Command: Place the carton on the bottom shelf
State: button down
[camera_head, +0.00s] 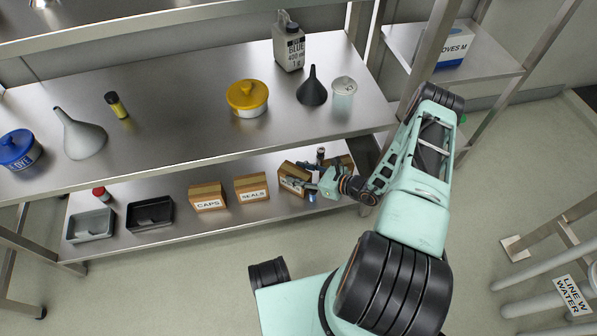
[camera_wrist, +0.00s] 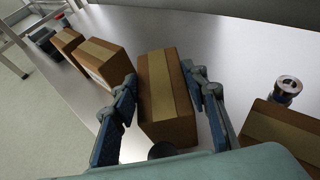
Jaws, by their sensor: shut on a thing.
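A brown cardboard carton with a tan tape strip and a white label (camera_head: 293,174) is on or just above the bottom shelf (camera_head: 150,185), to the right of the SEALS carton. It also shows in the wrist view (camera_wrist: 167,110), between my two fingers. My gripper (camera_head: 306,182) reaches in from the right, under the upper shelf, and is shut on this carton, one finger on each side. In the wrist view my gripper (camera_wrist: 160,78) covers parts of the carton's sides. The carton's underside is hidden, so I cannot tell whether it touches the shelf.
Cartons marked CAPS (camera_head: 207,197) and SEALS (camera_head: 252,188) stand to the left. Another carton (camera_wrist: 280,135) and a small metal-topped cylinder (camera_wrist: 287,90) are close on the right. Black (camera_head: 150,214) and grey (camera_head: 91,226) trays stand farther left. The upper shelf (camera_head: 190,110) overhangs.

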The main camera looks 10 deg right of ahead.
jog(key=c, duration=1)
grip_release()
jog(key=shift+c, duration=0.2)
jog(key=v, duration=1.2)
jog(key=shift+r, duration=0.1)
